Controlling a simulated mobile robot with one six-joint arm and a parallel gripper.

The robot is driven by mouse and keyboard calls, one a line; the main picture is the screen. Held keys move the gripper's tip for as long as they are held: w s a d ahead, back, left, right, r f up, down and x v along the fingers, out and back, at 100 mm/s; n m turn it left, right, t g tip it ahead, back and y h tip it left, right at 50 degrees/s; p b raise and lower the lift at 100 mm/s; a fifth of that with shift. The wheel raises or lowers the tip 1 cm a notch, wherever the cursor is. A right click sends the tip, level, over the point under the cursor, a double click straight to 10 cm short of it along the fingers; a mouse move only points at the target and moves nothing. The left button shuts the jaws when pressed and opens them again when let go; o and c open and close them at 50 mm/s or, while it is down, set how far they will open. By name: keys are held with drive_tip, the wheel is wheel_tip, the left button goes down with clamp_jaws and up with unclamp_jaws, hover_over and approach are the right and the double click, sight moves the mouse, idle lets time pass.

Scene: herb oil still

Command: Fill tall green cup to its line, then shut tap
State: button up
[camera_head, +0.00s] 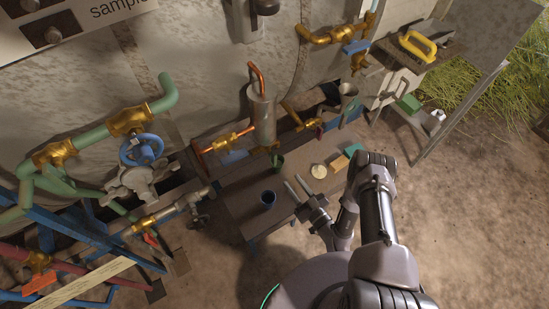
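A small green cup (277,163) stands on the low bench, just under a brass tap (268,149) at the foot of the grey metal still (262,112). Its fill line, its level and any flow from the tap are too small to make out. My gripper (292,181) is over the bench, right of the blue cup and in front of the green cup. Its two fingers are spread with nothing visible between them.
A pale round piece (318,171), a tan block (339,163) and a teal block (353,150) lie on the bench's right part. A grey metal vessel (348,91) is behind them. Green pipes with a blue handwheel (141,149) fill the left. Bare ground lies at right.

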sight(276, 159)
drive_tip(key=b+x, duration=0.3)
drive_tip(key=x, duration=1)
drive_tip(key=shift+b, duration=0.4)
clamp_jaws()
